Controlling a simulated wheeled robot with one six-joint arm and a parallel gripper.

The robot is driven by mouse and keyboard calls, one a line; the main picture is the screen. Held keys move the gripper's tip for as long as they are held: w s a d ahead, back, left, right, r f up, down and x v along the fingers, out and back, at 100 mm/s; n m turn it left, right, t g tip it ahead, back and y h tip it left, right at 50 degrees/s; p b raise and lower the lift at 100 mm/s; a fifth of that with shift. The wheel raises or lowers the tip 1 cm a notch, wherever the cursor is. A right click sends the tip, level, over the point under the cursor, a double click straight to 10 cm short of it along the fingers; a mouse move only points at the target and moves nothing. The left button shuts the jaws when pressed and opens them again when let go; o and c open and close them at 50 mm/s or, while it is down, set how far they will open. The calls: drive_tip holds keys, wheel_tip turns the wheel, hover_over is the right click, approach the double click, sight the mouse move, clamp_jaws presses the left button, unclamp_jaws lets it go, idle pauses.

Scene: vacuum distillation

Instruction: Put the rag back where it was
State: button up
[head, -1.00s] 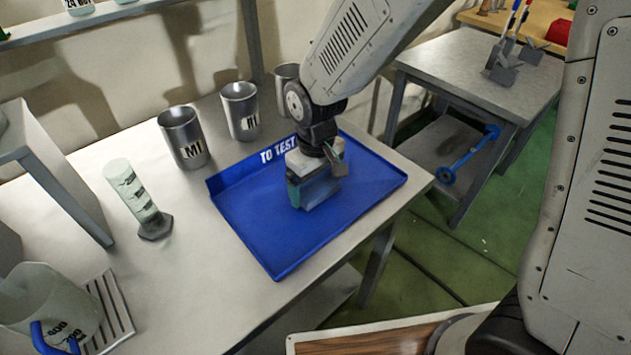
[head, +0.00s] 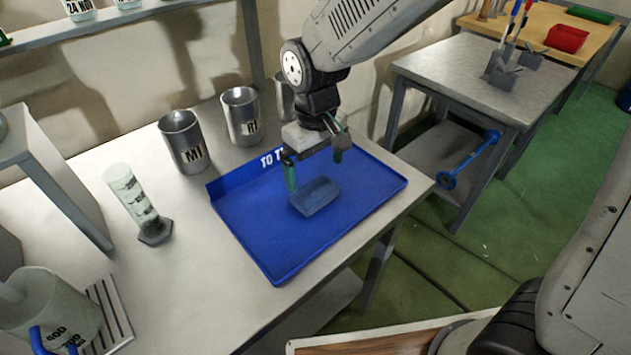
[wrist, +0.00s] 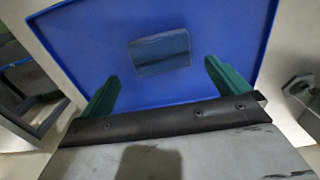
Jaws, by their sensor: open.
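The rag (head: 316,197) is a small blue-grey folded block lying on the blue tray marked "TO TEST" (head: 262,236). It also shows in the wrist view (wrist: 160,53), flat on the tray floor (wrist: 215,85). My gripper (head: 315,172) is open and empty, above and just behind the rag. In the wrist view its two green fingers (wrist: 160,85) are spread wide, with the rag beyond and between them, apart from both.
Metal cups (head: 183,141) (head: 241,115) stand behind the tray, with a third partly hidden by my arm. A graduated cylinder (head: 138,203) stands left, a large beaker (head: 50,308) front left. A grey side table (head: 470,75) is at right.

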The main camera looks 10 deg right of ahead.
sight(315, 192)
drive_tip(key=s+d+r+m, duration=0.4)
drive_tip(key=s+d+r, duration=0.5)
drive_tip(key=d+r, duration=0.45)
drive_tip(key=s+d+m+t, duration=0.1)
drive_tip(key=s+d+m, duration=0.1)
drive_tip(key=s+d, duration=0.5)
drive_tip(key=s, duration=0.3)
drive_tip(key=shift+s+d+f+m, duration=0.15)
drive_tip(key=shift+s+f+m, duration=0.1)
drive_tip(key=shift+m, duration=0.15)
